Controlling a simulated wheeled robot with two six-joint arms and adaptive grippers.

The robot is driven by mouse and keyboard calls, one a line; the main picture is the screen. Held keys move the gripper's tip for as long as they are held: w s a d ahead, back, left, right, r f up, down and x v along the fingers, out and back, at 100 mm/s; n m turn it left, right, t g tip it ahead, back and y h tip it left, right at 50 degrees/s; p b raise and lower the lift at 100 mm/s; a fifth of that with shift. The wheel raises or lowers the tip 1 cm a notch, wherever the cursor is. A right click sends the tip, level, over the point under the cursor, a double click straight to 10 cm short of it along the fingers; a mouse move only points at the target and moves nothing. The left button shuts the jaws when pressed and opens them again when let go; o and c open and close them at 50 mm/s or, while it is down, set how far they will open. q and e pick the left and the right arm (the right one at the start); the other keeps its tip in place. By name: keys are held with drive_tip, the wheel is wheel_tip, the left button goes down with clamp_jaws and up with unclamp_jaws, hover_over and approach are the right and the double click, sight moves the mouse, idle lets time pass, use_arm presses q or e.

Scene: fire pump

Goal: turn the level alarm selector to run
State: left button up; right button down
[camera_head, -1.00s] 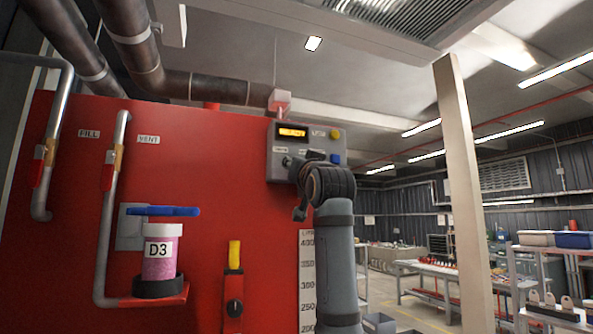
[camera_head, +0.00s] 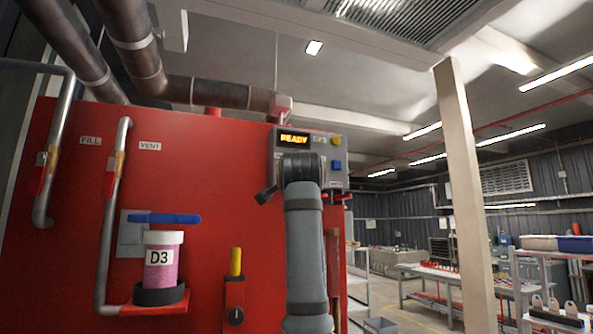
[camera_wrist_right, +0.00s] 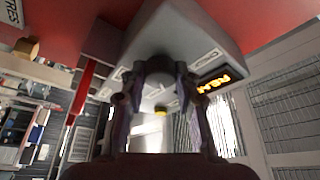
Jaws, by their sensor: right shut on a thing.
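The grey control box (camera_head: 338,150) is mounted at the upper right corner of the red tank. Its amber display (camera_head: 294,138) reads READY. A yellow button (camera_head: 336,139) and a blue button (camera_head: 337,165) are on its right side. My right arm hides the lower left of the panel, where the selector sits. In the wrist view my right gripper (camera_wrist_right: 160,72) is at the face of the box, shut on the selector knob, which is mostly hidden between the fingertips. The knob's setting and label cannot be read. My left gripper is not in view.
The red tank (camera_head: 70,240) fills the left. On its front are a pink D3 jar (camera_head: 163,262), a blue lever (camera_head: 164,218), FILL and VENT pipes, and a yellow-handled valve (camera_head: 235,262). A pale post (camera_head: 464,200) and workbenches stand to the right.

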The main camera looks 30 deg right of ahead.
drive_tip(key=shift+w+f+m, duration=0.1)
drive_tip(key=shift+f+m, duration=0.05)
drive_tip(key=shift+m, duration=0.15)
drive_tip(key=c, duration=1.4)
unclamp_jaws()
drive_tip(key=o, duration=0.4)
drive_tip(key=v, duration=1.2)
drive_tip(key=shift+s, duration=0.2)
